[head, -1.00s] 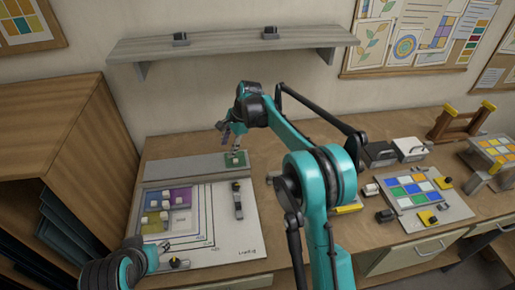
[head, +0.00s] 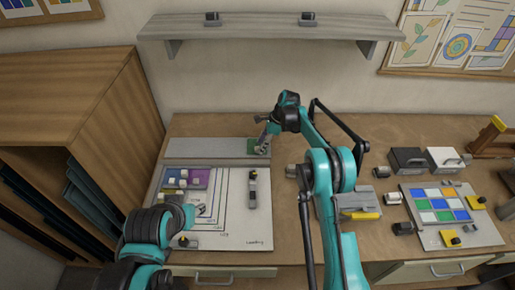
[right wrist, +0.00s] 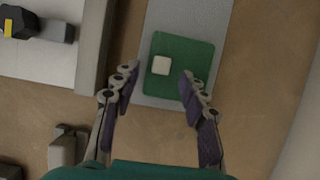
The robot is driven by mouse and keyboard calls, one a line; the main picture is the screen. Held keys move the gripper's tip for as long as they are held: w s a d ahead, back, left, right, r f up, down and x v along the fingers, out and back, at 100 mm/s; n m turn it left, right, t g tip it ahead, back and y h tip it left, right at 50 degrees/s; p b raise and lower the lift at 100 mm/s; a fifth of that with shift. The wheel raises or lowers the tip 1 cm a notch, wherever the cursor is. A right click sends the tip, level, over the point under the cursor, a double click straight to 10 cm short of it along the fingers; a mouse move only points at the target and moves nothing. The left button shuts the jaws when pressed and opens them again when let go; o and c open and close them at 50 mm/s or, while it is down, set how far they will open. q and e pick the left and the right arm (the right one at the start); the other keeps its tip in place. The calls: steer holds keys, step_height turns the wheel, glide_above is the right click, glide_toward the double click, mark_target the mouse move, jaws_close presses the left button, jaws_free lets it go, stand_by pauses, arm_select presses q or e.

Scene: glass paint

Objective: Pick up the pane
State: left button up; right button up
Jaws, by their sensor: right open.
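A green square pane (head: 253,147) with a white block on it lies at the right end of a long grey strip. In the right wrist view the green pane (right wrist: 178,85) and its white block (right wrist: 161,65) show clearly. My right gripper (head: 262,146) is over the pane. In the right wrist view my right gripper (right wrist: 158,82) is open, with its fingers spread near the pane's left and right edges and nothing held. My left gripper (head: 200,210) is low over the board at the left; its fingers are too small to read.
The grey strip (head: 205,148) runs behind a white layout board (head: 235,225) with coloured panes bearing white blocks. A black clamp (head: 253,190) stands on the board. A tray of coloured squares (head: 480,225) is at the right. A wooden cabinet (head: 70,110) borders the left.

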steer(key=shift+x, duration=0.9)
steer(key=shift+r, duration=0.1)
jaws_close()
steer(key=shift+r, duration=0.1)
